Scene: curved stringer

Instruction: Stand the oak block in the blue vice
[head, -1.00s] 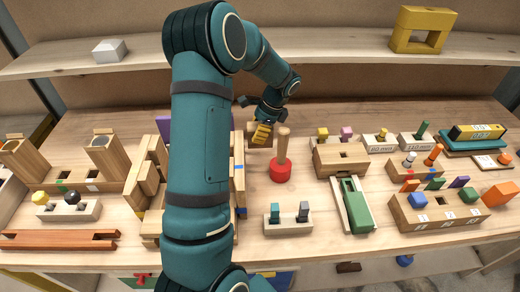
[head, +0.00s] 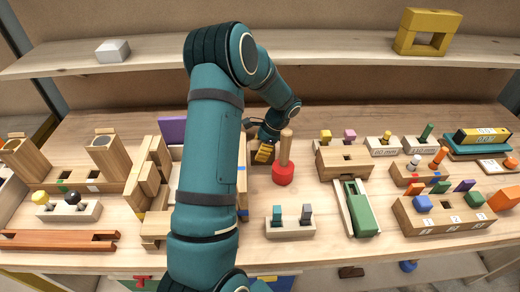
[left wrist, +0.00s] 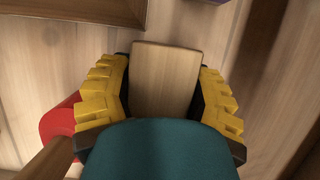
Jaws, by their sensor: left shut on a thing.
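My left gripper (head: 265,151) is above the back-middle of the workbench, just left of a red mallet. In the left wrist view my left gripper (left wrist: 160,98) is shut on a plain pale wooden block (left wrist: 166,76), likely the oak block, with yellow ribbed fingers on its two sides. The teal body below covers the block's near end. In the head view the gripper mostly hides the block. I cannot make out the blue vice clearly; a wooden fixture with blue marks (head: 242,199) is mostly hidden behind my left arm. My right gripper is not in view.
The red mallet (head: 283,174) stands close to the gripper, handle up; its red head (left wrist: 58,122) shows in the left wrist view. A slotted wooden block (head: 342,162) and a green sliding piece (head: 361,208) are to the right. A shelf (head: 300,48) spans the back.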

